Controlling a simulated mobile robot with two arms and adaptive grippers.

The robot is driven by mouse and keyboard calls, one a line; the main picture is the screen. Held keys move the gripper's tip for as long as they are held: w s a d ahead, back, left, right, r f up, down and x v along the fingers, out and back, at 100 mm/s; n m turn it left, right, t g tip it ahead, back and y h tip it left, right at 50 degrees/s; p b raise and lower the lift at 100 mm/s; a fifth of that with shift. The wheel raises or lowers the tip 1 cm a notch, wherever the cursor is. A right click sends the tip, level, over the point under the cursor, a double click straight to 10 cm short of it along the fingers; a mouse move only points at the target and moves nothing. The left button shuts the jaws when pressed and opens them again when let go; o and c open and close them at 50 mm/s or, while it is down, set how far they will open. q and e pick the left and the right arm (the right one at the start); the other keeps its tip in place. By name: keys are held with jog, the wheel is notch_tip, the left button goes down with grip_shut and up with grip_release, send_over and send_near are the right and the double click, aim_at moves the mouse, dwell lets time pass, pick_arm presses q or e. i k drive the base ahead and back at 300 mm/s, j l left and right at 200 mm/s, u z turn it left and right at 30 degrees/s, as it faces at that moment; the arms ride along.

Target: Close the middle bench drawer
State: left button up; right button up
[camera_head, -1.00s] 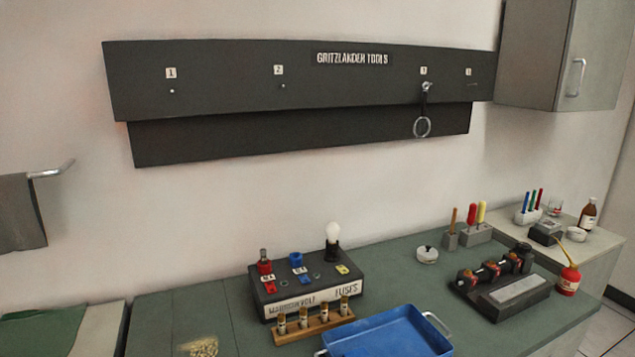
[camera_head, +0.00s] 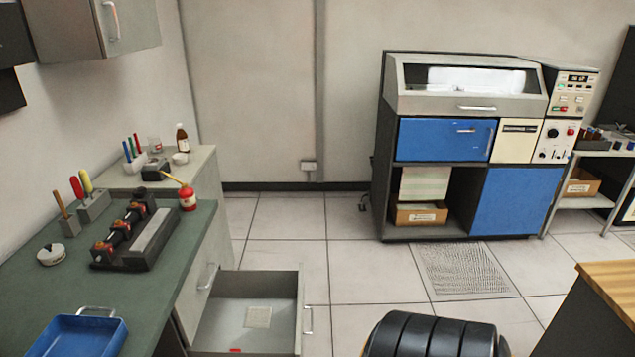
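An open bench drawer (camera_head: 303,300) sticks out from the front of the green-topped bench (camera_head: 150,285) at the lower left. It is a grey box with a handle (camera_head: 308,321) on its front panel. A small pale card or paper (camera_head: 257,317) and a small red item lie inside it. Whether it is the middle drawer cannot be told, as the bench front is mostly hidden. Another handle (camera_head: 207,277) shows on the bench front beside it. Neither of my grippers is in view.
A blue tray (camera_head: 75,337), a black tool block and a red oil can (camera_head: 187,198) stand on the bench. Tiled floor (camera_head: 285,240) lies clear beyond the drawer. A black ribbed object (camera_head: 435,335) is at the bottom centre; a wooden-topped table (camera_head: 612,285) stands at the right.

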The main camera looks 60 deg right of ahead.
aim_at(220, 329)
jog(key=l+z, duration=0.2)
jog(key=z, duration=0.2)
jog(key=l+z, duration=0.2)
jog(key=z, duration=0.2)
jog(key=l+z, duration=0.2)
jog(key=z, duration=0.15)
jog(key=l+z, duration=0.2)
jog(key=z, duration=0.2)
jog(key=i, duration=0.05)
